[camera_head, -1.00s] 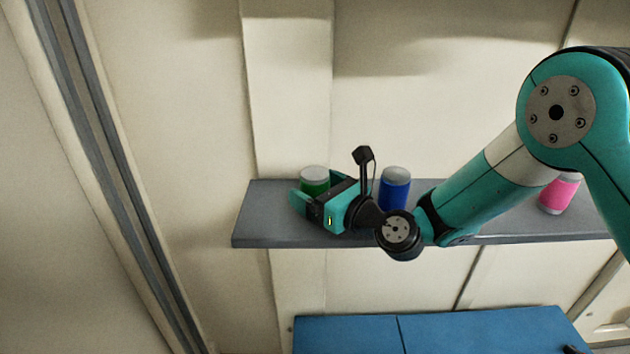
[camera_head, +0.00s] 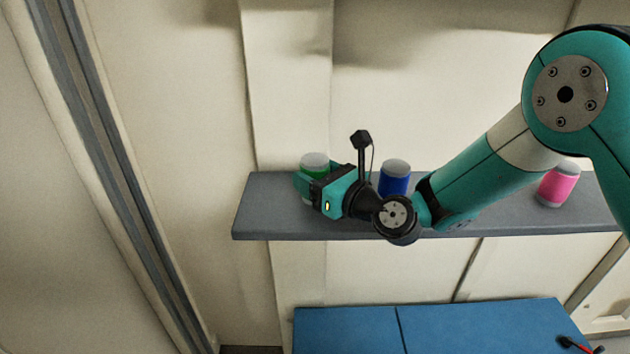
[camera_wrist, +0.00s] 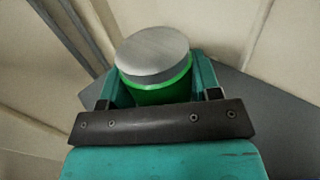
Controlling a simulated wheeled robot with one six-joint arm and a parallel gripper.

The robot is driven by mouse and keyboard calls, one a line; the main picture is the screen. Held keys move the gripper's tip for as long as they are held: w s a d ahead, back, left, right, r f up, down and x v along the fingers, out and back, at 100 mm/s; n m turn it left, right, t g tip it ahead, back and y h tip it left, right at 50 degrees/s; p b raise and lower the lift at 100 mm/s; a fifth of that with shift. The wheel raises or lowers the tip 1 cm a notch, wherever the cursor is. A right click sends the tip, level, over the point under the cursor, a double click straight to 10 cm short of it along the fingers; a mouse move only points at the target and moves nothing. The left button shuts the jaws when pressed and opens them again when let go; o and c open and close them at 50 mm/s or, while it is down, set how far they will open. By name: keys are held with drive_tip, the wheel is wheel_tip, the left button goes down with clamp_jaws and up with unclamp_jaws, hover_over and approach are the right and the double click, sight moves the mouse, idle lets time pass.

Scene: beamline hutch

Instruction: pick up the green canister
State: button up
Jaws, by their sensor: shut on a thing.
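The green canister (camera_head: 314,166) has a grey lid and stands upright at the left part of the grey shelf (camera_head: 268,219). My gripper (camera_head: 308,184) is shut on the green canister, with a teal finger on each side of it. In the wrist view the green canister (camera_wrist: 158,75) sits between the two fingers of my gripper (camera_wrist: 160,88). Its lower part is hidden behind my gripper. I cannot tell whether its base touches the shelf.
A blue canister (camera_head: 394,180) stands on the shelf close to the right of my gripper, partly hidden by my wrist. A pink canister (camera_head: 559,184) stands farther right. A blue-topped surface (camera_head: 350,331) lies below the shelf. The shelf's left end is bare.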

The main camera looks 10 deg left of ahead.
wheel_tip(320, 180, up, 19)
idle(1.4)
